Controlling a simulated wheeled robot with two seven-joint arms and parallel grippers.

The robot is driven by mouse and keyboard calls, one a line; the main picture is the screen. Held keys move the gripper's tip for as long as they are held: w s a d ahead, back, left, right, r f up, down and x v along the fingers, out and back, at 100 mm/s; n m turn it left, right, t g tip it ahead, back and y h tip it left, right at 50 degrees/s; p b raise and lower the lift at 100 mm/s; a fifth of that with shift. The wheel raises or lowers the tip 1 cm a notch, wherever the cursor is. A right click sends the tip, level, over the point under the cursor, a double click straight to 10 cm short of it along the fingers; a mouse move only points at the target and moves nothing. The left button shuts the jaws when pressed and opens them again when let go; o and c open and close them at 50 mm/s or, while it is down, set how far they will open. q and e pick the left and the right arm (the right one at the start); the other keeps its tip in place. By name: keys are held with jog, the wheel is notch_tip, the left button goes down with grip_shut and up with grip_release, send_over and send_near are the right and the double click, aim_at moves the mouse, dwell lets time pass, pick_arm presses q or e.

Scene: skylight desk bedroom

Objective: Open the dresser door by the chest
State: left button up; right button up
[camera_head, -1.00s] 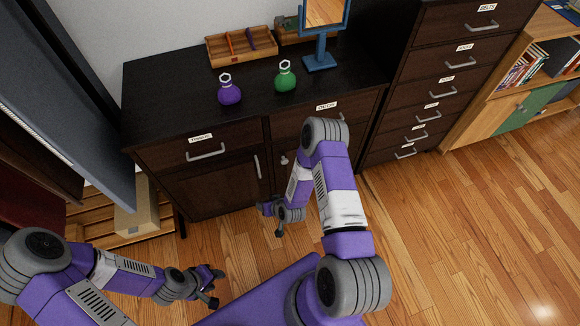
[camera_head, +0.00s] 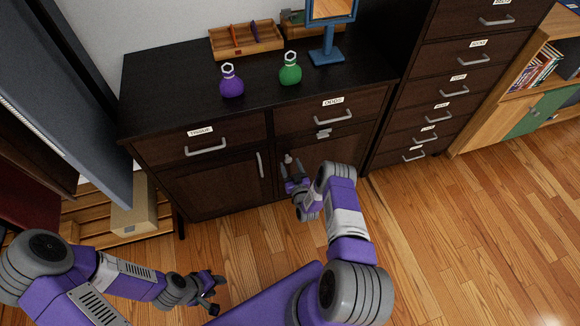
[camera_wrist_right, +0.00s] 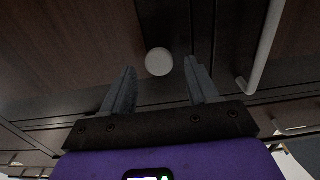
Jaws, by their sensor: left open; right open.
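The dark brown dresser (camera_head: 215,125) has two drawers above two doors. Its right door (camera_head: 325,155), by the tall chest (camera_head: 440,80), looks shut and is partly hidden by my right arm. A pale round knob (camera_head: 288,159) sits near that door's left edge. My right gripper (camera_head: 292,172) is open at the knob. In the right wrist view the knob (camera_wrist_right: 159,61) appears between the open fingers, near their tips; I cannot tell whether they touch it. My left gripper (camera_head: 216,287) is open and empty, low over the floor.
The left door has a vertical bar handle (camera_head: 260,165) close to my right gripper. A purple flask (camera_head: 231,83), a green flask (camera_head: 290,71), a wooden tray (camera_head: 247,50) and a blue-framed mirror (camera_head: 327,52) stand on top. Wooden floor (camera_head: 450,240) at right is clear.

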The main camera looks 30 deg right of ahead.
jog(key=shift+w+d, duration=0.15)
jog(key=shift+w, duration=0.5)
grip_shut()
